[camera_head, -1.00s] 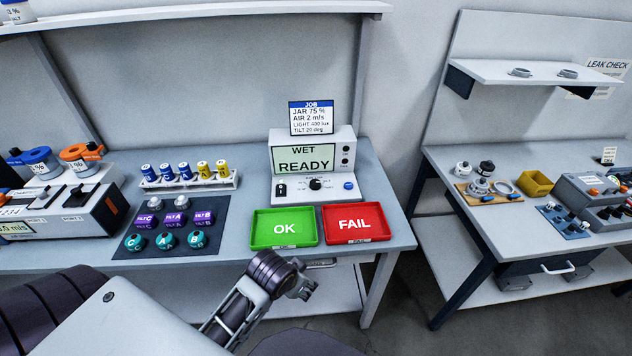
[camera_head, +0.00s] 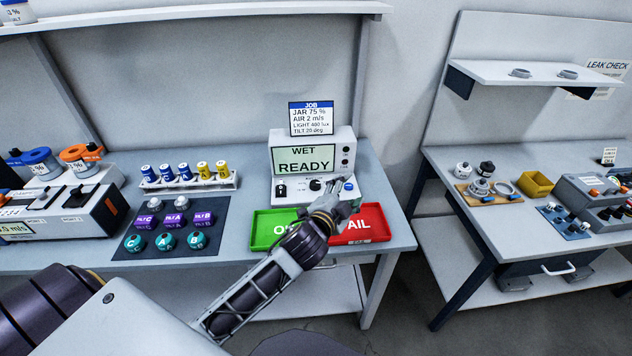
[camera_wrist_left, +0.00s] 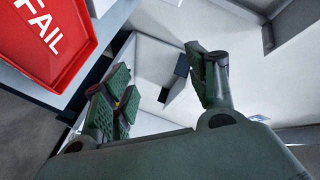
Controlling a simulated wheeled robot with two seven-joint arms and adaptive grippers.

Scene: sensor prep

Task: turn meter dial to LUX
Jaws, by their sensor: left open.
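The meter (camera_head: 281,164) stands at the back of the bench, and its screen reads WET READY. Its black dial (camera_head: 315,184) sits in the middle of the lower panel, with a dark switch to the left and a blue button (camera_head: 348,186) to the right. The labels around the dial are too small to read. My left gripper (camera_head: 345,195) is over the trays just in front of the panel, near the blue button and right of the dial. In the left wrist view my left gripper (camera_wrist_left: 165,95) is open with nothing between its fingers. My right gripper is out of view.
A green OK tray (camera_head: 262,234) and a red FAIL tray (camera_head: 377,222) lie below my left gripper. A job card (camera_head: 311,118) stands behind the meter. A rack of vials (camera_head: 190,183) and a dark mat (camera_head: 170,215) with jars are to the left.

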